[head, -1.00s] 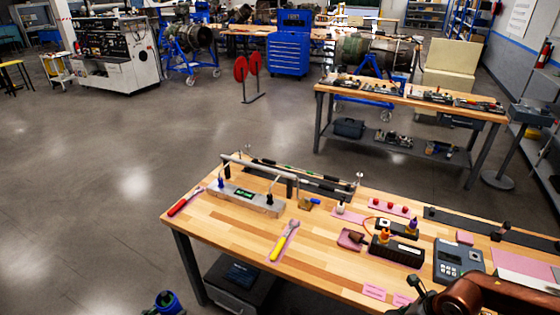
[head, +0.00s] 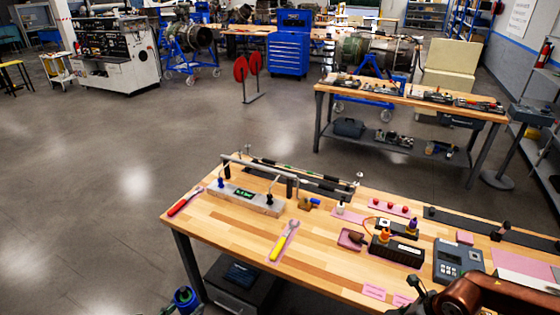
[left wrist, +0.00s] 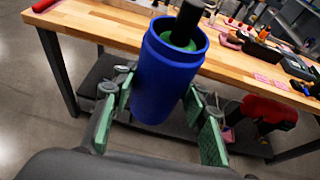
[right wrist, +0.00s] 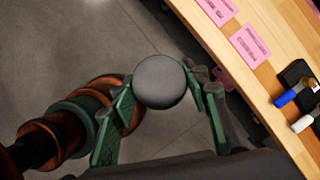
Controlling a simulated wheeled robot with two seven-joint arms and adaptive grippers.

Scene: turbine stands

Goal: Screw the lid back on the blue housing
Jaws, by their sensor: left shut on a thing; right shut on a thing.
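The blue housing (left wrist: 165,82) is an open-topped blue cylinder, slightly tilted in the left wrist view. A dark rod with a green base (left wrist: 184,28) stands inside its mouth. My left gripper (left wrist: 158,95) is shut on the housing, with green pads on either side. In the head view the housing (head: 183,296) shows at the bottom edge, in front of the bench's left end. The lid (right wrist: 162,82) is a dark grey round disc in the right wrist view. My right gripper (right wrist: 160,90) is shut on it, apart from the housing. The lid's underside is hidden.
The wooden bench (head: 235,228) stands just beyond the grippers. On it are a red-handled tool (head: 184,201), a yellow-handled wrench (head: 284,241), a grey meter (head: 458,262) and pink labels (right wrist: 250,42). A dark box (head: 242,286) sits below. Open floor lies to the left.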

